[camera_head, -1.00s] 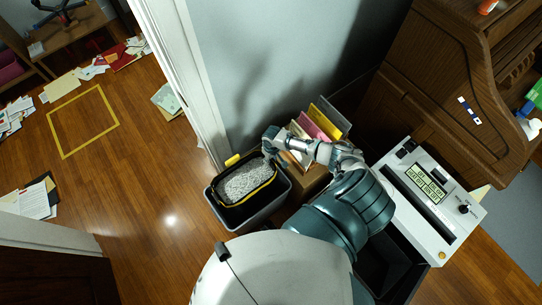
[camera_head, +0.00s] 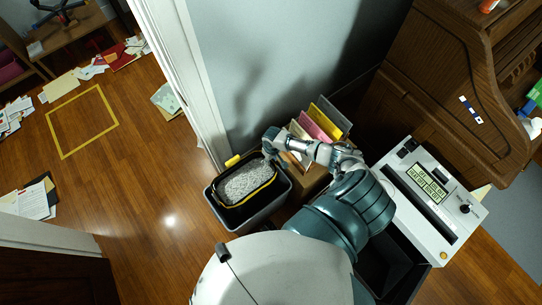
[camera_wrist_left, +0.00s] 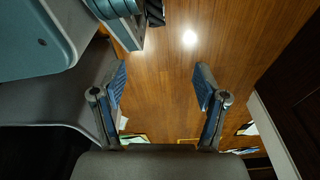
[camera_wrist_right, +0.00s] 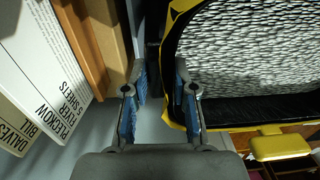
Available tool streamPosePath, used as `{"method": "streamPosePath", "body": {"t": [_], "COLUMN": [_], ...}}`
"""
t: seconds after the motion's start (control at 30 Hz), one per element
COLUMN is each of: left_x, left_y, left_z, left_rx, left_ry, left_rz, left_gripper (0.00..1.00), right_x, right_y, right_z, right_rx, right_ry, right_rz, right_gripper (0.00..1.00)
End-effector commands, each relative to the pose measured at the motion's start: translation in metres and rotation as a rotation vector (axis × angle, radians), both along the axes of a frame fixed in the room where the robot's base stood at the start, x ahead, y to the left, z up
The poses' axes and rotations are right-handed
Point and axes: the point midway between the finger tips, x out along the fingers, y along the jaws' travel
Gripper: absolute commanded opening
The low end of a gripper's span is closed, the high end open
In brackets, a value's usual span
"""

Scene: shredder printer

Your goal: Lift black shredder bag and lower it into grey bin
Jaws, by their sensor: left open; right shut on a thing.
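The black shredder bag (camera_head: 229,206), with a yellow rim and full of shredded paper (camera_head: 246,184), sits within the grey bin (camera_head: 248,222). It also fills the upper right of the right wrist view (camera_wrist_right: 215,108). My right gripper (camera_head: 270,143) is at the bag's far right edge. In the right wrist view its fingers (camera_wrist_right: 161,82) are at the bag's side, shut on it; the exact grip spot is partly hidden. My left gripper (camera_wrist_left: 161,74) is open and empty above the wood floor, out of the head view. How deep the bag sits is unclear.
A brown box of coloured folders (camera_head: 318,124) stands right beside the bin. A white door frame (camera_head: 190,75) rises behind the bin.

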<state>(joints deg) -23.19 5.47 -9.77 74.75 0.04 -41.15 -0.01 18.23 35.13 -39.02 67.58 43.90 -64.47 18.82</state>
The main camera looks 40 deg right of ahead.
Motion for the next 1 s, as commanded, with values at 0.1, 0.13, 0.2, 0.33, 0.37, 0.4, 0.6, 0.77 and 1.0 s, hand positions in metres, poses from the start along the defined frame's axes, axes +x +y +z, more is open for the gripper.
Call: {"method": "streamPosePath", "body": {"t": [0.1,0.13,0.2,0.33,0.37,0.4,0.6,0.77,1.0], "left_x": [0.002,0.002,0.003,0.006,0.006,0.007,0.01,0.012,0.016], "left_y": [0.0,0.0,0.0,-0.001,-0.001,-0.001,-0.002,-0.002,-0.003], "left_z": [0.002,0.002,0.003,0.005,0.005,0.006,0.009,0.011,0.015], "left_rx": [0.0,0.0,-0.001,-0.001,-0.001,-0.001,0.0,-0.001,-0.001], "left_ry": [-0.001,-0.002,-0.002,-0.004,-0.004,-0.004,-0.006,-0.007,-0.01], "left_rz": [0.0,0.0,0.001,0.001,0.001,0.001,0.002,0.002,0.003], "left_gripper": [0.73,0.73,0.73,0.73,0.73,0.73,0.73,0.73,0.73], "right_x": [0.002,0.002,0.002,0.002,0.002,0.002,0.002,0.002,0.002], "right_y": [0.001,0.001,0.001,0.001,0.001,0.001,0.001,0.001,0.001], "right_z": [0.0,-0.001,-0.002,-0.003,-0.004,-0.004,-0.006,-0.008,-0.011], "right_rx": [0.003,0.003,0.003,0.003,0.003,0.003,0.003,0.003,0.003], "right_ry": [-0.004,-0.004,-0.004,-0.004,-0.004,-0.004,-0.003,-0.003,-0.003], "right_rz": [-0.001,-0.001,-0.001,-0.001,-0.001,-0.001,-0.001,-0.001,-0.001], "right_gripper": [0.0,0.0,0.0,0.0,0.0,0.0,0.0,0.0,0.0]}}
